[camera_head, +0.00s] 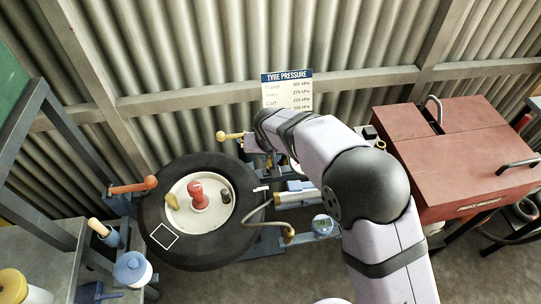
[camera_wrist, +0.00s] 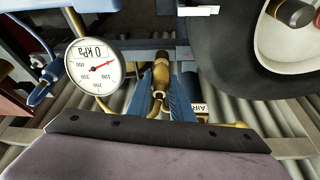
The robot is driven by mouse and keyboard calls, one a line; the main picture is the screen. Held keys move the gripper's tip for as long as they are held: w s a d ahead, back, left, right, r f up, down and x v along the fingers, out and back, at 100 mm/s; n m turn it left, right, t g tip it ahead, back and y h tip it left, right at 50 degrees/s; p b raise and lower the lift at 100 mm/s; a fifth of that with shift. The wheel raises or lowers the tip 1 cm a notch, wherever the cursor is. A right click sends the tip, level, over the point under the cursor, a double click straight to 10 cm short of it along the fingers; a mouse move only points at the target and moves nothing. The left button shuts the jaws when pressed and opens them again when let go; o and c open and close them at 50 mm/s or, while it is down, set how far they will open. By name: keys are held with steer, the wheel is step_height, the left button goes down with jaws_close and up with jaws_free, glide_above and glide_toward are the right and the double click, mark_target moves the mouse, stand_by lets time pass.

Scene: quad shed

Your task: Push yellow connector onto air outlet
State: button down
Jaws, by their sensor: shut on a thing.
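In the wrist view, my gripper (camera_wrist: 161,82) has its two blue fingers on either side of a brass-yellow fitting, which I take as the yellow connector (camera_wrist: 161,70). The fingers are shut on it, and it points away from my wrist. A thin hose loops at its near end, between the fingers. A white label reading AIR (camera_wrist: 201,108) is partly hidden beside the right finger. The air outlet cannot be clearly told apart from the fitting, so I cannot tell whether they touch. In the head view, my arm hides the fitting and most of my gripper.
A tyre (camera_head: 163,248) with a white rim lies left of my arm. A dial gauge (camera_wrist: 97,60) reading 0 kPa is close to my gripper. A hose (camera_head: 262,224) curves between tyre and gauge. A red toolbox (camera_head: 460,150) stands right; the corrugated wall (camera_head: 200,75) is behind.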

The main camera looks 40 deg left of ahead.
steer(key=shift+f+b, duration=0.55)
steer(key=shift+f, duration=0.1)
steer(key=c, duration=1.8)
jaws_free()
steer(key=shift+c, duration=0.2)
steer(key=shift+r, duration=0.1)
steer(key=p+v, duration=0.5)
steer(key=v, duration=0.6)
